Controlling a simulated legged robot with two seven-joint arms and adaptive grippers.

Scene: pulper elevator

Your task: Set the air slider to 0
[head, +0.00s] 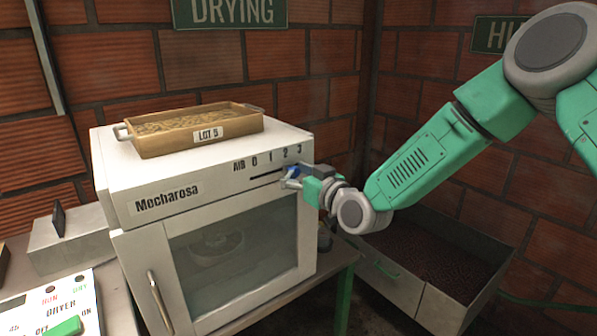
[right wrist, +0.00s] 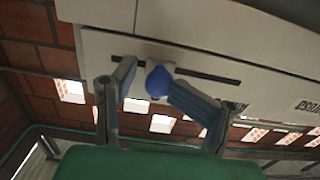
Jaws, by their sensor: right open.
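The air slider is a blue round knob (head: 292,171) in a dark slot on the upper front of the white Mecharosa dryer (head: 140,222), under the marks AIR 0 1 2 3. The knob sits toward the right part of the slot, near 2. My right gripper (head: 290,181) is at the knob and partly covers that end of the slot. In the right wrist view the knob (right wrist: 158,83) lies between the open fingertips, closer to the right finger; I cannot tell whether it touches. My left gripper is not in view.
A wooden tray marked LOT 5 (head: 196,130) stands on the dryer. A control panel (head: 50,308) with a green piece is at the lower left, by a grey box (head: 70,245). A bin of dark contents (head: 440,262) stands right, below my right arm. Brick walls are behind.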

